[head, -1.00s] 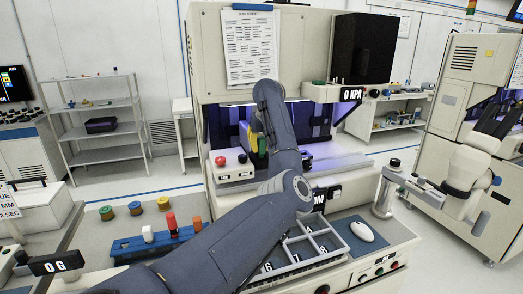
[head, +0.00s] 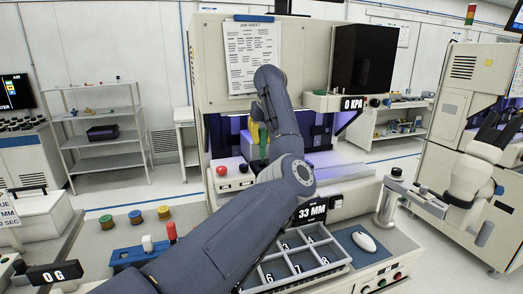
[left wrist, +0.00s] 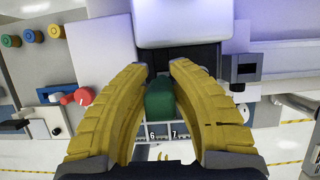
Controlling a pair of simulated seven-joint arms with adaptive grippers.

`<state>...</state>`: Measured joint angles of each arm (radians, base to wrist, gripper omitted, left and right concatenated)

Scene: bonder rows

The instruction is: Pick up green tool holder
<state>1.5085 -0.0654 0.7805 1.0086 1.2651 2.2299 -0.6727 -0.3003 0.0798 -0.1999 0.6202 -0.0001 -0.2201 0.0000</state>
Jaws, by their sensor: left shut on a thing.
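The green tool holder (left wrist: 160,100) is a small dark green block between the yellow fingers of my left gripper (left wrist: 160,75) in the left wrist view. The gripper is shut on it, with a finger on each side. In the head view the left gripper (head: 257,138) is in front of the machine's lit opening, and the green tool holder (head: 263,142) shows as a narrow upright strip beside a yellow finger. It appears held up in the air. My left arm hides part of the bench. My right gripper is not in view.
A grey tray (head: 307,258) with numbered compartments lies on the machine's front deck, next to a white mouse (head: 364,241). A red button (head: 220,171) and a display reading 33 MM (head: 311,212) are near the arm. A blue rack (head: 128,256) stands at left.

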